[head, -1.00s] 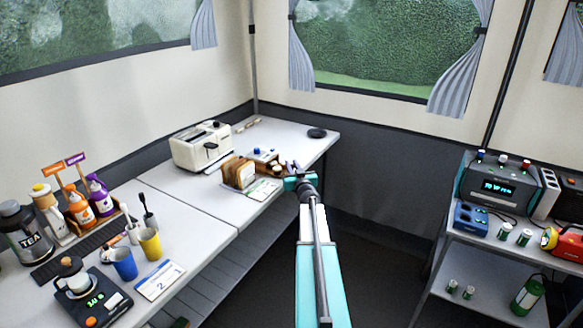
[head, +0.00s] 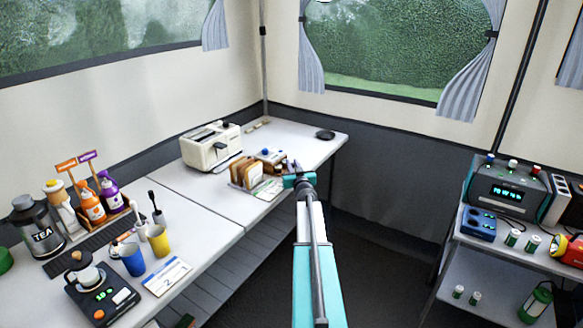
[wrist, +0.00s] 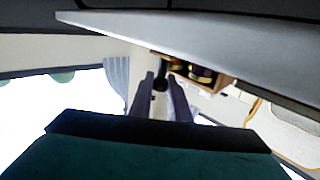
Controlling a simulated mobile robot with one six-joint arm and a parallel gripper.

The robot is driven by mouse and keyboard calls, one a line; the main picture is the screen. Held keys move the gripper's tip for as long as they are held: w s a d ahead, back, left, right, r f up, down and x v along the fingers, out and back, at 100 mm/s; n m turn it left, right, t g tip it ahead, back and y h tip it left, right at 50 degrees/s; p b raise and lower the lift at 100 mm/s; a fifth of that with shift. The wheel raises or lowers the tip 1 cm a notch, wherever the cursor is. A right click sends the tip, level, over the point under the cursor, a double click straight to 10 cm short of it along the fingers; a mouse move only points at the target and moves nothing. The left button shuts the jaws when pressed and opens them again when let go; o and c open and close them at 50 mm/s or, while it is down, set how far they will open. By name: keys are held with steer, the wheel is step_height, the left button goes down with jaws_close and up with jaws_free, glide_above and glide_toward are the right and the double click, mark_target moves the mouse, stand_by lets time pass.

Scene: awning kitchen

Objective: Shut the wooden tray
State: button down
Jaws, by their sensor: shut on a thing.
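The wooden tray (wrist: 212,78) shows in the wrist view as a light brown box with dark and yellowish things inside. Its brown side shows small in the head view (head: 286,167), partly hidden behind my gripper (head: 299,181), at the table's right edge. In the wrist view my gripper's two fingers (wrist: 160,77) are on either side of a dark knob-like handle (wrist: 160,83) at the tray's near side, and are shut on it. How far the tray stands open is hard to tell.
Bread slices (head: 246,173), a card (head: 268,188) and a white toaster (head: 211,147) stand close by on the white table (head: 205,200). A black disc (head: 325,135) lies at the far corner. A shelf unit (head: 490,282) stands at right; the floor between is clear.

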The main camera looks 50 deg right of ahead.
steer(key=c, duration=1.7)
jaws_free()
steer(key=shift+o, duration=0.2)
steer(key=shift+s, duration=0.1)
steer(key=v, duration=1.3)
steer(key=shift+s+a, duration=0.2)
steer(key=shift+s, duration=0.15)
